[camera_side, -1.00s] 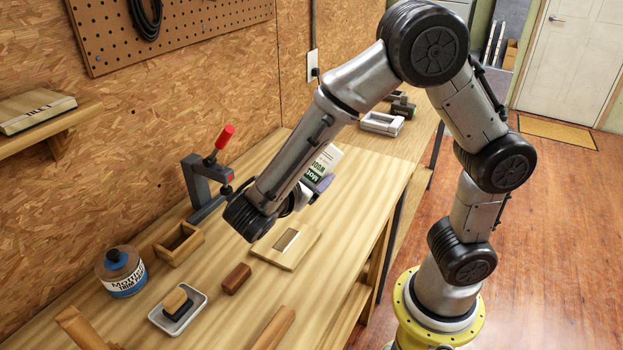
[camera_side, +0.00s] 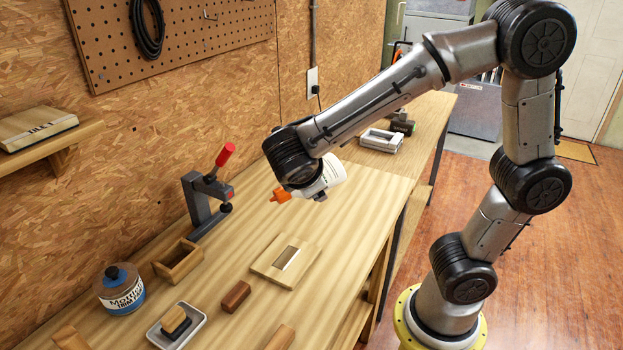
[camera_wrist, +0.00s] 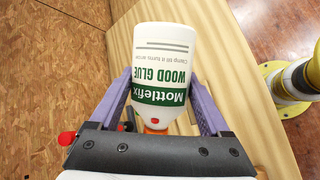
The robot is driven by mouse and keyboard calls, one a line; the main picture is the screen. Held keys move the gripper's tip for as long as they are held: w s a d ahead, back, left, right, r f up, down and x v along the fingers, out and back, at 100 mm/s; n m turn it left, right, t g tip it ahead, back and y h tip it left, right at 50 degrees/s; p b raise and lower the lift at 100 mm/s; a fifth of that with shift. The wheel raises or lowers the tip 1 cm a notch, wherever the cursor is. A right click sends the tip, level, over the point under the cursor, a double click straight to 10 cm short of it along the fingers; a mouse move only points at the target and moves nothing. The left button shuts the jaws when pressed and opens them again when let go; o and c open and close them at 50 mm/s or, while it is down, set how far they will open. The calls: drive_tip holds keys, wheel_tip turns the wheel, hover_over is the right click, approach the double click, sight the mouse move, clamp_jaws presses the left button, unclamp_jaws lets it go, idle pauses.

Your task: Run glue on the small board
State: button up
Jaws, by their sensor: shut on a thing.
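My gripper (camera_side: 318,192) is shut on a white glue bottle (camera_side: 334,172) above the bench. The bottle is tipped, with its orange nozzle (camera_side: 280,196) pointing left and slightly down. In the wrist view the bottle (camera_wrist: 165,50) sits between the purple fingers of my gripper (camera_wrist: 160,80), and its green label reads "Mottlefix Wood Glue". A small pale board (camera_side: 268,265) with a light rectangular strip lies flat on the bench, below the bottle and apart from it. I cannot tell whether the strip is a recess or an inset.
A clamp with a red handle (camera_side: 225,155) stands left of the bottle. An open wooden box (camera_side: 178,262), a brown block (camera_side: 235,296), a grey tray (camera_side: 203,316) and a blue-labelled jar (camera_side: 122,292) are near the front left. Bare bench surrounds the board.

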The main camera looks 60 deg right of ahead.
drive_tip(key=shift+m+t+y, duration=0.3)
drive_tip(key=shift+m+y, duration=0.1)
drive_tip(key=shift+y, duration=0.5)
drive_tip(key=m+t+y, duration=0.1)
drive_tip(key=y, duration=0.2)
drive_tip(key=shift+d+t, duration=0.1)
drive_tip(key=shift+t, duration=0.3)
drive_tip(key=m+t+y, duration=0.1)
drive_tip(key=y, duration=0.2)
drive_tip(key=shift+m+t, duration=0.3)
drive_tip(key=shift+t, duration=0.1)
drive_tip(key=shift+y, duration=0.3)
drive_tip(key=shift+m+t+y, duration=0.4)
drive_tip(key=shift+t+y, duration=0.1)
drive_tip(key=shift+y, duration=0.1)
drive_tip(key=shift+y, duration=0.3)
drive_tip(key=shift+f+m+t+y, duration=0.1)
drive_tip(key=shift+m+t+y, duration=0.5)
drive_tip(key=shift+t+y, duration=0.15)
drive_tip(key=m+t+y, duration=0.1)
drive_tip(key=t+y, duration=0.1)
drive_tip(key=t, duration=0.1)
drive_tip(key=shift+m+y, duration=0.3)
drive_tip(key=shift+y, duration=0.05)
